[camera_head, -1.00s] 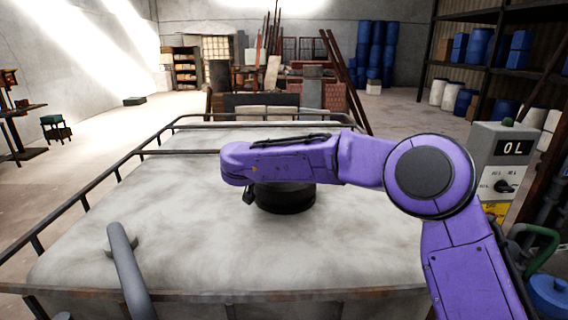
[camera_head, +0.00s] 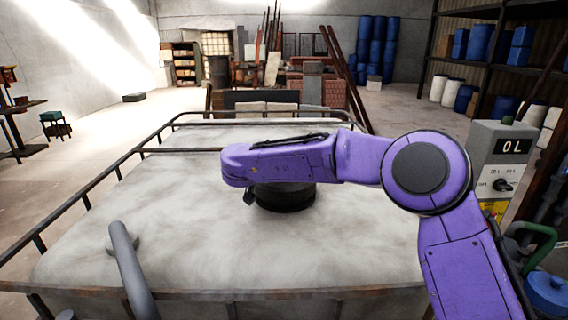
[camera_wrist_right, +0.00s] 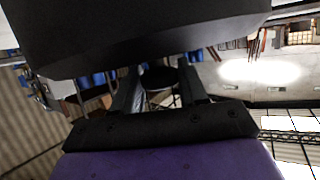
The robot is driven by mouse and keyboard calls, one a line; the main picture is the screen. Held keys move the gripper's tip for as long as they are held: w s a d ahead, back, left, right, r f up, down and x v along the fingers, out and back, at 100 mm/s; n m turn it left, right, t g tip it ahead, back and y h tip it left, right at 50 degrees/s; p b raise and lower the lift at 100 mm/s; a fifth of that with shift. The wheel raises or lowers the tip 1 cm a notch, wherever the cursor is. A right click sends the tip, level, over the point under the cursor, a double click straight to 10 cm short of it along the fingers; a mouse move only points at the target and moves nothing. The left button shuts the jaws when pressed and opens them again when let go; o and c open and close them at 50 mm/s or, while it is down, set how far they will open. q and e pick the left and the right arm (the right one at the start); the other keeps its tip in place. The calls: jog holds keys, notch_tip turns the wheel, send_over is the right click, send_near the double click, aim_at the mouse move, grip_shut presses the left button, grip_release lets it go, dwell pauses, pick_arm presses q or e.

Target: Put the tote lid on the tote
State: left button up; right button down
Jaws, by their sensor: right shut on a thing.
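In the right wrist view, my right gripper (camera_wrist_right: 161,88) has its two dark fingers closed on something. A broad dark slab (camera_wrist_right: 140,30) fills the top of that view beyond the fingertips. It looks like the tote lid, held in the gripper, but the contact itself is hard to make out. I cannot make out the tote in either view. My left gripper is not in view.
A large pale-topped vat (camera_head: 190,225) with a dark rail (camera_head: 75,217) fills the foreground. A round black fitting (camera_head: 285,199) sits on its top under my arm, and a grey bent pipe (camera_head: 130,268) rises at front left. A control box (camera_head: 505,160) stands at right.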

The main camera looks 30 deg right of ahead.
jog(key=shift+f, duration=0.6)
jog(key=shift+r, duration=0.1)
jog(key=shift+r+p, duration=0.75)
jog(key=shift+p, duration=0.35)
jog(key=shift+p, duration=0.7)
jog(key=shift+f, duration=0.85)
dwell(0.3)
jog(key=c, duration=0.9)
grip_release()
